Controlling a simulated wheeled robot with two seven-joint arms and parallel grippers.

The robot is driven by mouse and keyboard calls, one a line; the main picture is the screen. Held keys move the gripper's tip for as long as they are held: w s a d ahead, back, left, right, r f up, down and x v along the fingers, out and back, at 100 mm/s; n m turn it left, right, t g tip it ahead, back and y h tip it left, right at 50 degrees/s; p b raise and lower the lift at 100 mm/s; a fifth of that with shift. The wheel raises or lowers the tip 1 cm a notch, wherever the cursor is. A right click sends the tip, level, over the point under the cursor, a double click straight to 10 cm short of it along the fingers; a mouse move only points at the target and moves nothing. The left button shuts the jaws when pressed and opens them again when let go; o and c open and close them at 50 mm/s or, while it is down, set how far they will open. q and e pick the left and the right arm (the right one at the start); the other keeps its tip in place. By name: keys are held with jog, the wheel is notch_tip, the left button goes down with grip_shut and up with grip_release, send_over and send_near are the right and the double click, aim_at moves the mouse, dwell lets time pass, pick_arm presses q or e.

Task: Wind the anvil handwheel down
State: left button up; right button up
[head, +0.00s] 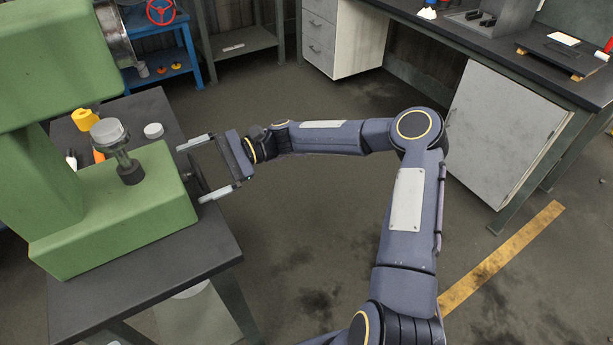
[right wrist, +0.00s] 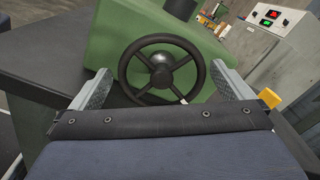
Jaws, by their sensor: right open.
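The black handwheel (right wrist: 163,62) has a spoked rim and a round hub, and sits on the side of the green machine base (head: 120,215). In the head view the handwheel (head: 197,172) shows nearly edge-on at the right end of that base. My right gripper (head: 190,174) is open, with one finger on either side of the wheel. In the right wrist view the wheel stands between the two grey fingers; I cannot tell whether either touches the rim. A dark anvil post (head: 130,173) rises from the base top, with a grey round-topped piece over it. My left gripper is not in view.
The machine stands on a dark table (head: 190,270). A yellow object (head: 85,119) and a small grey cylinder (head: 153,131) lie behind the base. A workbench (head: 450,40) with a white cabinet is at the back right. The floor between is clear.

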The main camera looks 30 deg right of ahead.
jog(key=m, duration=0.1)
jog(key=m+p, duration=0.1)
jog(key=m, duration=0.1)
jog(key=shift+r+p, duration=0.3)
jog(key=shift+d+f+m, duration=0.1)
jog(key=shift+d+m, duration=0.1)
jog(key=shift+m, duration=0.7)
jog(key=d, duration=0.7)
pick_arm(q)
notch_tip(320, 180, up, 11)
jog(key=p, duration=0.8)
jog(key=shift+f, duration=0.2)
pick_arm(e)
jog(key=s+d+r+n+t+h, duration=0.1)
jog(key=s+r+n+h, duration=0.3)
jog(key=s, duration=0.4)
jog(key=s+d+r+n+t+h, duration=0.1)
jog(key=s+r+n+h, duration=0.3)
jog(key=s, duration=0.5)
jog(key=s+d+r+n+t+h, duration=0.2)
jog(key=s+r+n+h, duration=0.2)
jog(key=s, duration=0.5)
jog(key=shift+s+d+r+n+h, duration=0.25)
jog(key=shift+d+n+h, duration=0.2)
jog(key=shift+h, duration=0.45)
